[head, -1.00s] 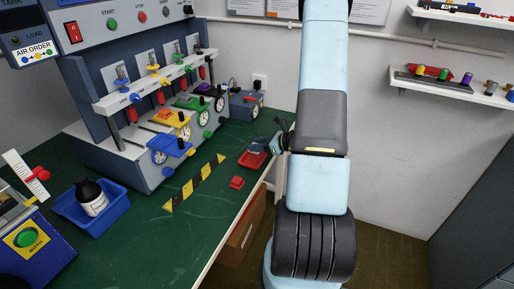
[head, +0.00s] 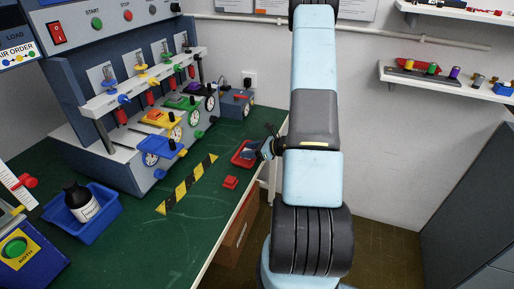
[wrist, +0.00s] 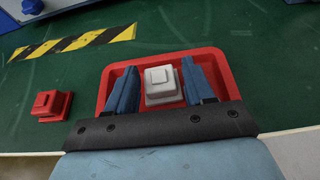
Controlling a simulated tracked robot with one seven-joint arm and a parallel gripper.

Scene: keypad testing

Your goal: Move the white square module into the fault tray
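The white square module (wrist: 163,86) is inside the outline of the red tray (wrist: 105,83), which I take as the fault tray, in the wrist view. The tray also shows in the head view (head: 239,158), on the bench's right edge. My gripper (wrist: 162,84) has its two blue fingers apart, one on each side of the module, with a narrow gap at least on the left. The module looks level, but I cannot tell whether it rests on the tray floor. In the head view my gripper (head: 265,149) is at the tray's right side, and the module cannot be made out.
A red square module (head: 231,182) lies on the green bench (head: 185,230) just in front of the tray. A yellow-black striped strip (head: 188,184) lies left of it. The test rig (head: 95,150) stands at the back left. A blue bin (head: 98,228) holds a bottle.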

